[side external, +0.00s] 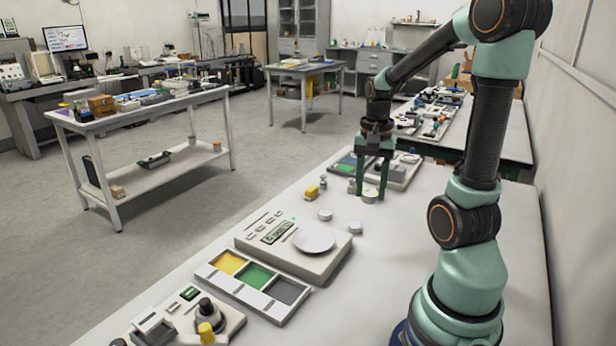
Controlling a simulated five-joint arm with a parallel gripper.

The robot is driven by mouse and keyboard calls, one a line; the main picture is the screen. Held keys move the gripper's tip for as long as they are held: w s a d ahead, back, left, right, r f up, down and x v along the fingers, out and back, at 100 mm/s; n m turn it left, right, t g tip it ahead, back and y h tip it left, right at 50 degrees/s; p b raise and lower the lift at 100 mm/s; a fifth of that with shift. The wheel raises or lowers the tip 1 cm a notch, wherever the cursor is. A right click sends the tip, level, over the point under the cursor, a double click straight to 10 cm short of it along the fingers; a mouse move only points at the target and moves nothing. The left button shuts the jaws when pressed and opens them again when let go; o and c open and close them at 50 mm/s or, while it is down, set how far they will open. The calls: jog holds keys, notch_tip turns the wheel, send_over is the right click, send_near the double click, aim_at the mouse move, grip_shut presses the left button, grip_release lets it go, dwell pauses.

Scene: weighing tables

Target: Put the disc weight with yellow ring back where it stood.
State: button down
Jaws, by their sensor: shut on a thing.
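My gripper (370,194) points down at the far part of the white table, its two green fingers shut on a small pale disc weight (369,197). The disc sits low between the fingertips, at or just above the table top; I cannot tell whether it touches. Its side looks faintly yellowish, but a ring is too small to make out clearly. Two other pale disc weights stand nearer the camera, one on the left (325,215) and one on the right (355,228).
A yellow block (312,193) and a small grey weight (323,184) stand left of my gripper. A balance with a round white pan (314,239) and a three-compartment tray (209,273) lie nearer. Trays (400,172) lie just behind the gripper. The table's right side is clear.

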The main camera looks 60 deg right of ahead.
aim_at(363, 258)
notch_tip(363, 258, down, 17)
jog(key=shift+r, duration=0.2)
dwell(0.3)
jog(key=shift+f, duration=0.15)
jog(key=c, duration=0.6)
grip_release()
